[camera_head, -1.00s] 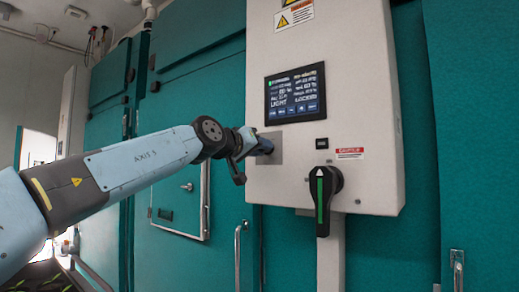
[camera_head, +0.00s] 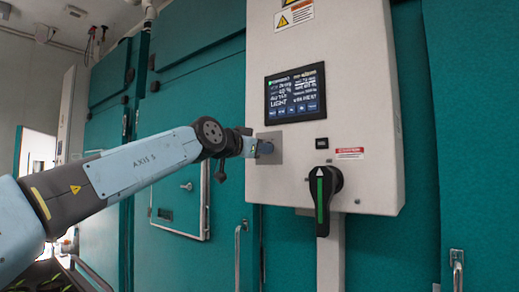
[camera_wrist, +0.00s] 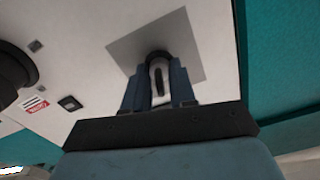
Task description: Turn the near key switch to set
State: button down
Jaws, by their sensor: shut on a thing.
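The key switch (camera_wrist: 159,75) sits on a square grey plate (camera_wrist: 125,47) in the wrist view. The two fingers of my gripper (camera_wrist: 160,88) are closed on either side of the key. In the head view my gripper (camera_head: 262,148) is at the plate (camera_head: 275,138), on the left of the white control box (camera_head: 350,150). The gripper hides the key there, and I cannot read any position marks around it. The display (camera_head: 295,93) on the box is lit and shows "LIGHT"; the word at its lower right is hard to read.
A large black rotary handle with a green stripe (camera_head: 321,200) sticks out at the lower right of the box. A small black switch (camera_head: 321,143) sits above it. Teal chamber doors (camera_head: 222,95) stand behind, with a metal door handle (camera_head: 238,245) below the box.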

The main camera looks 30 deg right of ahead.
jog(key=shift+f+m, duration=0.1)
jog(key=shift+m, duration=1.4)
jog(key=c, duration=1.3)
grip_release()
jog(key=shift+o, duration=0.2)
jog(key=v, duration=1.3)
jog(key=shift+a, duration=0.4)
